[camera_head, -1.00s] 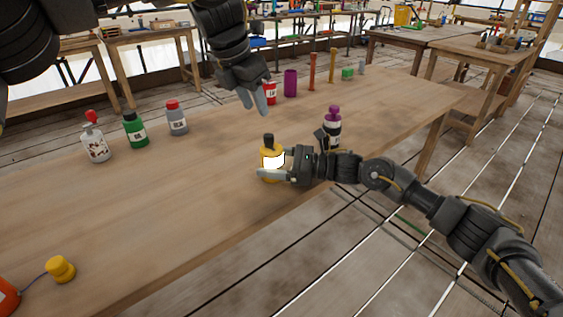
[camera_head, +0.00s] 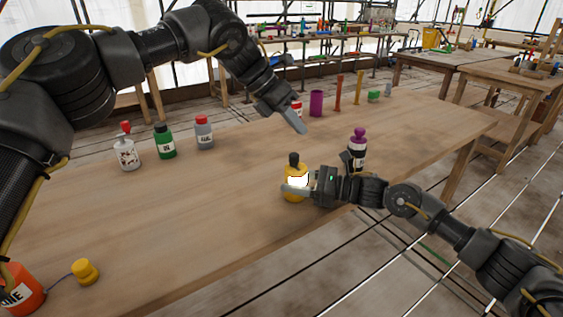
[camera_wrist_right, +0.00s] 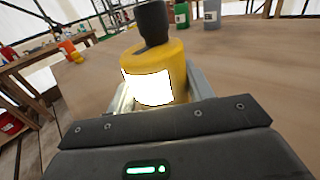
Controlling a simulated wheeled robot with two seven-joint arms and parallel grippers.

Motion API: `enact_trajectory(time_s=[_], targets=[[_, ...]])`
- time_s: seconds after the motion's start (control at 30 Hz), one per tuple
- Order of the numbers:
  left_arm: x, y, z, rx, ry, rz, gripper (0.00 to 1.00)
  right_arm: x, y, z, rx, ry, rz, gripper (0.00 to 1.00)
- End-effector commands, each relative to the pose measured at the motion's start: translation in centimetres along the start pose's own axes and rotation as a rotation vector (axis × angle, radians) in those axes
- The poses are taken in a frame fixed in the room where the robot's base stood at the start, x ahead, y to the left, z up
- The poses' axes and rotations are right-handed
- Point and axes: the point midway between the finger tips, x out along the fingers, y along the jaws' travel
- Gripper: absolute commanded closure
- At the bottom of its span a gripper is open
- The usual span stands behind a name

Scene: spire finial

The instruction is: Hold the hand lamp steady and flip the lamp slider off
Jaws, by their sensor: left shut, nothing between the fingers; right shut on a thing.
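The hand lamp (camera_head: 296,184) is yellow with a black top and a bright white lit panel. It stands upright on the wooden table near the front edge. My right gripper (camera_head: 294,190) is shut around its body from the right. The right wrist view shows the lamp (camera_wrist_right: 165,68) between the fingers of the gripper (camera_wrist_right: 160,98), its panel glowing white. My left gripper (camera_head: 300,128) is shut and empty, above the table behind the lamp and apart from it. I cannot make out the slider in either view.
White (camera_head: 126,152), green (camera_head: 164,145) and grey (camera_head: 203,134) bottles stand at the back left. A purple cup (camera_head: 316,103) stands at the back. The table (camera_head: 200,200) left of the lamp is clear.

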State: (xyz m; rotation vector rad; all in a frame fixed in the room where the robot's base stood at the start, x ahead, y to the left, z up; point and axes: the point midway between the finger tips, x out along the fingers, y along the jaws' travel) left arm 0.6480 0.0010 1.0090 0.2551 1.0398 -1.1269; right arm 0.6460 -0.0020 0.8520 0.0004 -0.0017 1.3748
Motion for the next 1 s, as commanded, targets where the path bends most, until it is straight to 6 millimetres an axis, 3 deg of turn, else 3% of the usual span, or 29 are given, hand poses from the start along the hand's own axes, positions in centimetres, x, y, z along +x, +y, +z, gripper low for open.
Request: enact_trajectory(time_s=[0.07,0.17,0.27,0.4,0.5,0.7,1.0], targets=[[0.5,2.0,0.1,0.043,-0.138,-0.180,1.00,0.0,0.0,0.1,-0.001,-0.001,0.000,0.74],[-0.2,4.8,-0.6,0.148,-0.330,-0.352,1.00,0.0,0.0,0.1,-0.001,-0.001,0.000,0.74],[-1.4,8.0,-2.9,0.267,-0.508,-0.452,1.00,0.0,0.0,0.0,0.000,-0.001,0.000,0.74],[-2.8,11.8,-7.9,0.428,-0.687,-0.495,1.00,0.0,0.0,0.0,0.000,0.000,0.000,0.74],[-3.4,13.6,-11.1,0.518,-0.760,-0.493,1.00,0.0,0.0,0.0,0.000,0.000,0.001,0.74],[-3.8,15.0,-14.4,0.608,-0.813,-0.480,1.00,0.0,0.0,0.0,0.000,0.000,0.001,0.74],[-3.8,15.0,-14.5,0.614,-0.815,-0.480,1.00,0.0,0.0,0.0,0.000,0.000,0.001,0.74]])
